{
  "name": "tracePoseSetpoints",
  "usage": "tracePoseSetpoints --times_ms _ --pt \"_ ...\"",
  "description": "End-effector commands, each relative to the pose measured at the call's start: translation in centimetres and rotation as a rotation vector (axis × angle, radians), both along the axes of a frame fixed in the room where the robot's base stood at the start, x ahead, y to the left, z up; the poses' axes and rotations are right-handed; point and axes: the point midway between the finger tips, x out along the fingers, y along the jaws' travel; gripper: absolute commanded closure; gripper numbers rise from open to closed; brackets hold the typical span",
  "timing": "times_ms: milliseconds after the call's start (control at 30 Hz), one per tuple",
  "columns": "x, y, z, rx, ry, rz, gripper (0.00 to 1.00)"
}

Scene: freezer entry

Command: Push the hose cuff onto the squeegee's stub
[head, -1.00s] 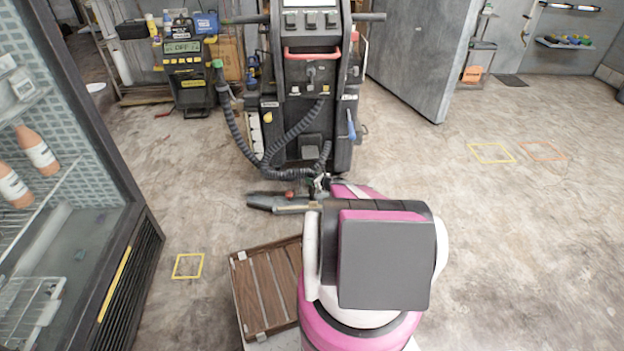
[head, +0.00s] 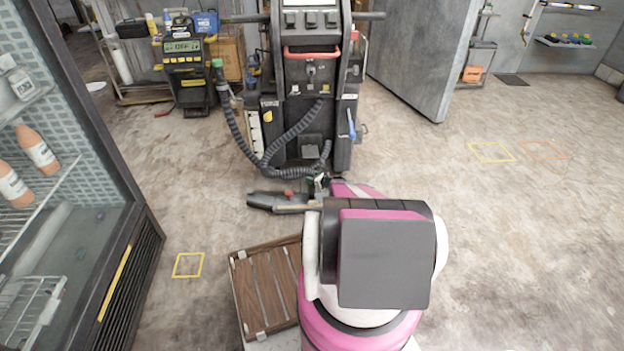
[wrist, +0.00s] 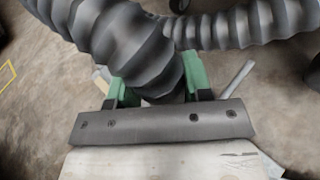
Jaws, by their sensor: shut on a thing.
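The dark corrugated hose (head: 228,125) loops down from the scrubber machine (head: 308,75) to my gripper (head: 320,184). In the wrist view, the green fingers of my gripper (wrist: 152,80) stand on both sides of the hose end (wrist: 150,50), shut on it. The cuff itself is mostly hidden behind the hose ribs and fingers. The squeegee (head: 268,202) is a dark, low head on the floor just left of my gripper, with a small red part on top. Its stub cannot be made out, and I cannot tell whether the cuff touches it.
A slatted wooden crate (head: 262,290) stands at the front left of my arm. A glass-door cooler (head: 125,220) lines the left side. A yellow floor outline (head: 188,277) lies between them. The floor to the right is open, up to a grey door (head: 420,60).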

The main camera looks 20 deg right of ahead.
Motion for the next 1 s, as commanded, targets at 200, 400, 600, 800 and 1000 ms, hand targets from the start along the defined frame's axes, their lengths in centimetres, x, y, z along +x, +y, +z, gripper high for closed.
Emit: tracePoseSetpoints --times_ms 200,400,600,800,1000 --pt "0.0 0.0 0.0 0.000 0.000 0.000 0.79" --pt "0.0 0.0 -0.2 0.000 0.000 0.000 0.79" --pt "0.0 0.0 -0.6 0.000 0.000 0.000 0.79" --pt "0.0 0.0 -1.0 0.000 0.000 0.000 0.79" --pt "0.0 0.0 -1.4 0.000 -0.001 0.000 0.79"
